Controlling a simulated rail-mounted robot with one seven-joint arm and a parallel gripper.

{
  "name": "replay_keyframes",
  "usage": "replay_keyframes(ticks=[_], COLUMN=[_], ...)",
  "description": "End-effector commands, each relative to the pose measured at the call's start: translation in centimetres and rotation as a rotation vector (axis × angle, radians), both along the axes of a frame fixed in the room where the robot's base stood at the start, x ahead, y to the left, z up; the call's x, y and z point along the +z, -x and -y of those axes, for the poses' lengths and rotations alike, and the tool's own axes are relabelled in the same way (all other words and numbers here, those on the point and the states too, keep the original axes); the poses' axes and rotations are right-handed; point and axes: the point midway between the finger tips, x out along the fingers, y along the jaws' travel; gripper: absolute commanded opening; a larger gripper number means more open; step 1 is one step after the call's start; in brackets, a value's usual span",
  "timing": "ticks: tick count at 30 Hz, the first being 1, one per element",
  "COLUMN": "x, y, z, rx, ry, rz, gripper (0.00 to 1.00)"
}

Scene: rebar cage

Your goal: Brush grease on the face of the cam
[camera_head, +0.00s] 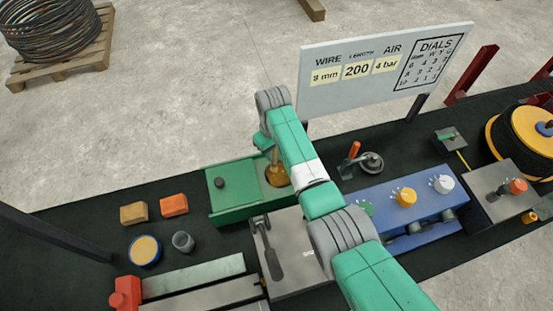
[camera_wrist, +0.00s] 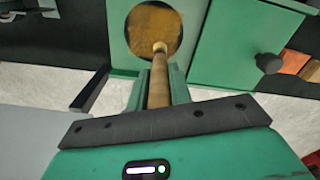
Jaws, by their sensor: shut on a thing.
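My gripper (camera_wrist: 160,90) is shut on the wooden handle of a brush (camera_wrist: 158,75); in the head view the arm partly hides it. The brush points into the round opening of a green housing (camera_head: 238,205), which also shows in the wrist view (camera_wrist: 225,50). In that opening is a round, mottled yellow-brown face, seemingly the cam (camera_wrist: 150,25). The brush's far end overlaps this face; I cannot tell whether the bristles touch it. A blue tin with yellow content, seemingly grease (camera_head: 145,250), stands at the left on the bench.
A black knob (camera_head: 219,183) sits on the housing's cover. A lever (camera_head: 270,250) stands in front. A blue dial panel (camera_head: 405,205) is to the right, and a sign board (camera_head: 380,70) behind.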

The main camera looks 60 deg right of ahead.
Motion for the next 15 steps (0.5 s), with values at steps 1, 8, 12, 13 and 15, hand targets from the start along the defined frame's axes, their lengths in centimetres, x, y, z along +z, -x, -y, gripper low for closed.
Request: replay_keyframes(ticks=[1,8,12,13,15], x=[-0.4,-0.5,0.6,1.0,2.7], y=[-0.3,-1.2,-1.6,-1.6,-1.7], z=[0.3,1.1,1.5,1.4,1.3], rx=[0.001,0.002,0.004,0.005,0.006], ry=[0.002,0.000,0.000,-0.001,0.003], rz=[0.001,0.001,0.001,0.000,0.003], gripper=[0.00,0.00,0.00,0.00,0.00])
